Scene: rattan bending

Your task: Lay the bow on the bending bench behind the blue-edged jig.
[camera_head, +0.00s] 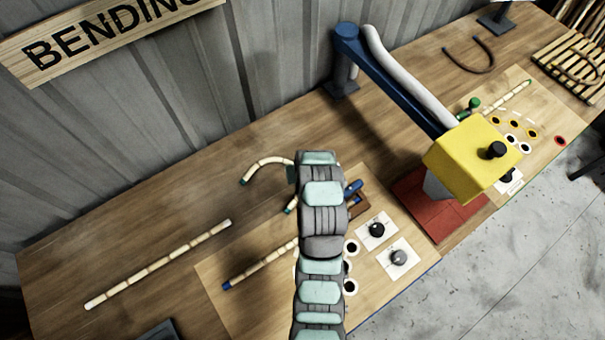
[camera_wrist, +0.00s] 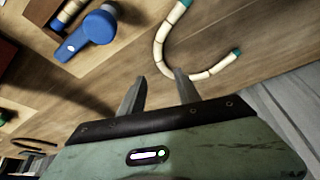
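The bow (camera_head: 265,161) is a pale, jointed, curved rattan piece with teal ends. It lies on the bending bench (camera_head: 130,240) between the jig board and the wall, partly hidden by my arm in the head view. The blue-edged jig (camera_head: 215,272) is a light board at the bench's front, with a blue strip along its front edge. In the wrist view the bow (camera_wrist: 160,50) shows as a hook shape just beyond my fingertips. My gripper (camera_wrist: 160,77) is open, its fingers apart at the bow's bend and not closed on it. In the head view my arm hides it.
A straight rattan pole (camera_head: 160,263) lies left of the jig. A blue tool (camera_wrist: 88,35) is near the bow. A yellow block (camera_head: 470,158) on a blue arm stands to the right over a red pad (camera_head: 420,205). A dark curved piece (camera_head: 485,58) lies at the back right.

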